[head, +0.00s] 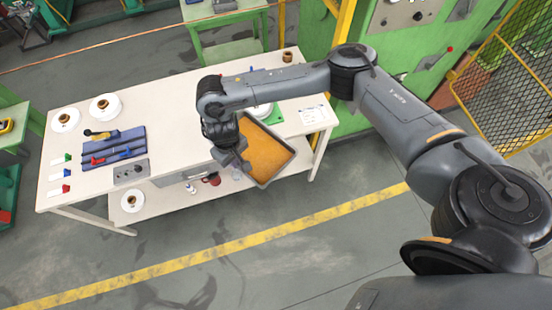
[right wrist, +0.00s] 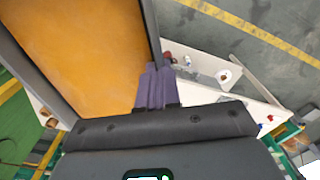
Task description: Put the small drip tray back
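The small drip tray (head: 266,152) has an orange-brown inside and a dark grey rim. In the head view it is tilted, over the front right part of the workbench. My right gripper (head: 241,163) is at the tray's left edge. In the right wrist view the tray (right wrist: 85,50) fills the upper left, and the fingers (right wrist: 156,88) are together on its rim wall. The fingertips are partly hidden there. My left gripper is in neither view.
The cream workbench (head: 165,95) has a lower shelf (head: 160,198) with a red mug (head: 212,179) and a white spool. On top are white spools (head: 105,107), a blue tool holder (head: 114,146) and a paper sheet (head: 313,115). A green machine (head: 345,100) stands behind. The floor in front is clear.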

